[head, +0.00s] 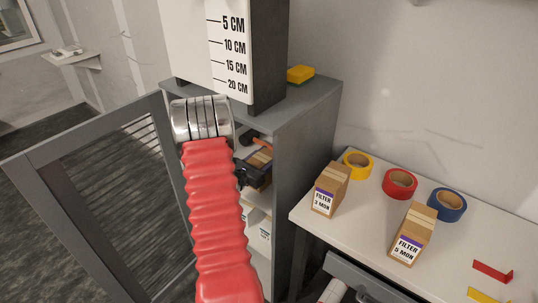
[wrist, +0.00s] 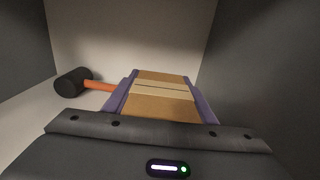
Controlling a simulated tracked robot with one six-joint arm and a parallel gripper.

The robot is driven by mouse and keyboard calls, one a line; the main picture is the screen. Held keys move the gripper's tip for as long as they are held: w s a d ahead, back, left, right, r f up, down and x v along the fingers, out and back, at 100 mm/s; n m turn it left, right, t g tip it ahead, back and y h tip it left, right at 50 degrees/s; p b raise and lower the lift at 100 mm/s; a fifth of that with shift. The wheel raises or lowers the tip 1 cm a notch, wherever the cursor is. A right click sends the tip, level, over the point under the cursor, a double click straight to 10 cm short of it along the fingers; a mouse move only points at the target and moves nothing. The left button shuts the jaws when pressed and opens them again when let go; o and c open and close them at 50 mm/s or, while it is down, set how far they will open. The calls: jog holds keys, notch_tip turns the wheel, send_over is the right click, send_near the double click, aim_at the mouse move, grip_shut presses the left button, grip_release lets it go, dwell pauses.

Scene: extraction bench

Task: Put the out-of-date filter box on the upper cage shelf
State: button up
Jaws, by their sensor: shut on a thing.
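My gripper (head: 256,172) is inside the grey open cage (head: 306,150), at the level of its upper shelf (wrist: 30,125). It is shut on a brown cardboard filter box (wrist: 163,84), which also shows partly in the head view (head: 262,157). The held box has a paler tape strip, with purple along both sides in the wrist view. Its printed label is not readable. I cannot tell whether its underside touches the shelf. Two more filter boxes stand on the bench: one marked 3 MON (head: 330,188) and one marked 5 MON (head: 411,234).
A black mallet (wrist: 75,82) with an orange handle lies left of the held box. The cage's slatted door (head: 110,190) stands open at left. Yellow (head: 358,165), red (head: 399,184) and blue (head: 447,204) tape rolls lie on the white bench (head: 310,221).

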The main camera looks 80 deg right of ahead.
jog(key=shift+f, duration=0.1)
jog(key=o, duration=1.2)
jog(key=shift+a, duration=0.1)
jog(key=v, duration=1.2)
jog(key=shift+w, duration=0.1)
